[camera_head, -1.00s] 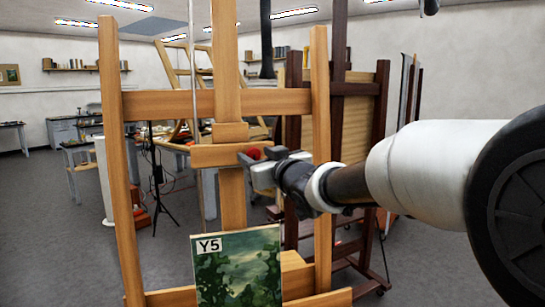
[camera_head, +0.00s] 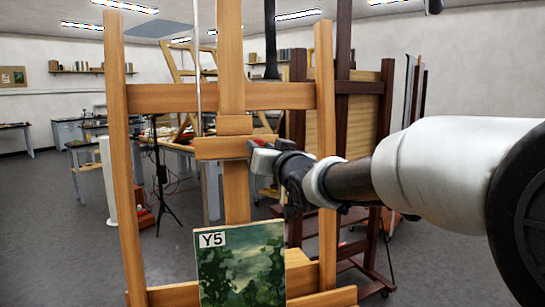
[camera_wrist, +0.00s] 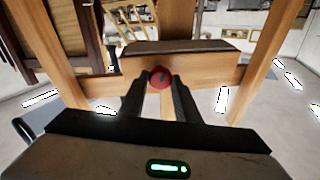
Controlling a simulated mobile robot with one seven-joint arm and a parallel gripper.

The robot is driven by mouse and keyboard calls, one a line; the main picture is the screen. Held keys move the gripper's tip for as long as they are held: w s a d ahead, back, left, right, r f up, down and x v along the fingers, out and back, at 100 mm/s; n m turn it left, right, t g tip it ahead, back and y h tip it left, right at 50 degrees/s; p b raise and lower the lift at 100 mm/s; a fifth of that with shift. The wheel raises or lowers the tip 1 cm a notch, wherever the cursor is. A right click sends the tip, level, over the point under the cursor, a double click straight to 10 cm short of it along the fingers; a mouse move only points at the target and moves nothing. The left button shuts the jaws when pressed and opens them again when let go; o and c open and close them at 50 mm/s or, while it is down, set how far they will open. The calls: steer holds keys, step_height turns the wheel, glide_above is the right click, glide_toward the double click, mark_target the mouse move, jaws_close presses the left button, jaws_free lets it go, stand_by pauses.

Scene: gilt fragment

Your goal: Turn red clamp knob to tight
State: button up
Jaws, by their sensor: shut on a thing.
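The red clamp knob (camera_wrist: 160,78) sits on the wooden crosspiece of the light wooden easel (camera_head: 118,170). In the wrist view it has a dark mark on its face and lies between the tips of my gripper (camera_wrist: 161,82). My gripper (camera_head: 258,152) is shut on the knob, with one finger on each side. In the head view only a little red of the knob (camera_head: 262,143) shows; the fingers hide the rest. I cannot read whether the clamp is loose or tight.
A green painting labelled Y5 (camera_head: 240,268) stands on the easel's lower ledge, below my gripper. A dark wooden easel (camera_head: 384,130) stands behind at the right. Work tables (camera_head: 85,158) and a black tripod (camera_head: 163,200) stand behind at the left. Grey floor is clear at left.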

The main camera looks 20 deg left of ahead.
steer(key=shift+s+a+r+m+h+p, duration=0.15)
steer(key=shift+m+h+p, duration=0.7)
steer(key=shift+m, duration=4.95)
steer(key=shift+w+a+r+m+h+p, duration=0.15)
steer(key=shift+m+h+p, duration=0.7)
steer(key=shift+m, duration=4.95)
steer(key=shift+s+a+r+m+h+p, duration=0.15)
steer(key=shift+m+h+p, duration=0.7)
steer(key=shift+m, duration=4.95)
steer(key=shift+d+g+h+b, duration=0.1)
steer(key=shift+g+h+b, duration=0.2)
steer(key=shift+h, duration=0.05)
steer(key=o, duration=1)
steer(key=shift+f, duration=0.1)
steer(key=shift+o, duration=0.2)
